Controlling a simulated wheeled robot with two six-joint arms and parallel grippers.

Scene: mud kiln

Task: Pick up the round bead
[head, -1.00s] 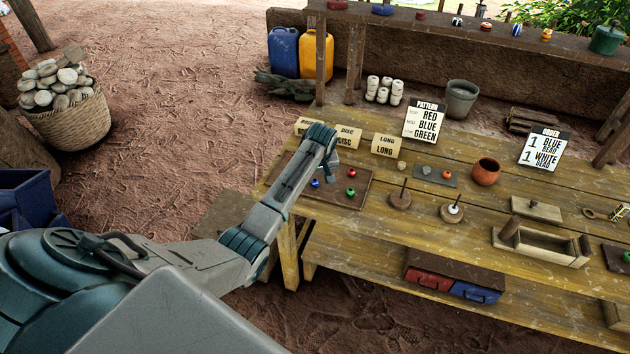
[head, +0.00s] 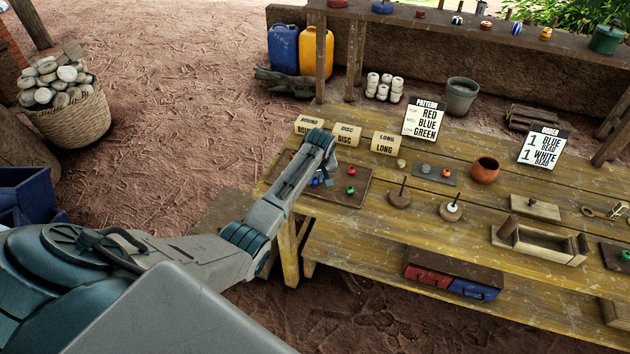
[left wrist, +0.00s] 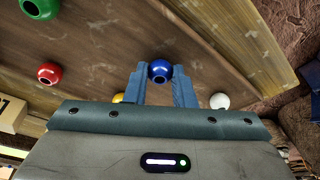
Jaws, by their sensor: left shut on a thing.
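A round blue bead (left wrist: 160,70) sits between the two fingertips of my left gripper (left wrist: 160,80) in the left wrist view. The gripper is shut on it, low over the brown tray (left wrist: 100,40). In the head view the left gripper (head: 321,178) is over the tray's left part, and the blue bead (head: 315,182) shows beside the fingers. A red bead (left wrist: 50,73) and a green bead (left wrist: 40,8) lie on the tray, apart from the gripper. A yellow bead (left wrist: 118,98) is partly hidden by the gripper, and a white bead (left wrist: 220,100) lies on the other side.
Cards reading ROUND (head: 305,125), DISC (head: 346,134) and LONG (head: 386,142) stand behind the tray. Wooden peg stands (head: 400,197), a clay pot (head: 485,170) and an open wooden box (head: 541,244) are to the right on the table.

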